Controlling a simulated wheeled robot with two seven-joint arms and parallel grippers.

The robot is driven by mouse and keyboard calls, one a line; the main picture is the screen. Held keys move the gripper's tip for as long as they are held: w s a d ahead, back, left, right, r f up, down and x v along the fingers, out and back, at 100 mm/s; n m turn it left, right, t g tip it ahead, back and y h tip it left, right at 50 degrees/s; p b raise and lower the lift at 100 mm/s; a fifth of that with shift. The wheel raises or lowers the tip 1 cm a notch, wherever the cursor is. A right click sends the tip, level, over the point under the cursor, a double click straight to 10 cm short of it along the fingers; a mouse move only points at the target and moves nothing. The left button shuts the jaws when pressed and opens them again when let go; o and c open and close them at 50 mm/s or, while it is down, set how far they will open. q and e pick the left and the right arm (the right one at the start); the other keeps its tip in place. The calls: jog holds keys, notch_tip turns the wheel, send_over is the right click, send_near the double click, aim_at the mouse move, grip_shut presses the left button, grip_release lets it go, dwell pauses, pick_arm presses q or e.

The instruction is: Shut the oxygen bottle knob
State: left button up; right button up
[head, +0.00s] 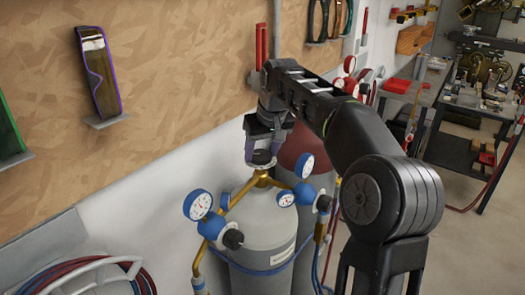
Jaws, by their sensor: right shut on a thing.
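The oxygen bottle (265,225) is a grey cylinder with a brass valve fitting, two blue regulators and white gauges. Its knob (261,160) is at the top of the valve. My right gripper (262,157) comes down from above and is shut on the knob; its fingers hide part of it. I cannot tell from this view how far the knob is turned. My left gripper is not in view.
A dark red bottle (304,150) stands close behind the grey one. A hose reel (85,278) hangs at the lower left. A wooden board wall (170,75) is behind. A workbench (455,95) with tools stands at the right, with open floor before it.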

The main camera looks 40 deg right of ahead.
jog(key=m+h, duration=0.1)
jog(key=m, duration=0.2)
jog(key=shift+a, duration=0.15)
jog(key=shift+w+a+m+g+h+p, duration=0.1)
jog(key=shift+m+g+h+p, duration=0.2)
jog(key=shift+m, duration=0.65)
jog(key=shift+w+m+g+h+p, duration=0.15)
jog(key=shift+m+h, duration=0.25)
jog(key=shift+m, duration=0.55)
jog(key=shift+s, duration=0.1)
jog(key=o, duration=1.4)
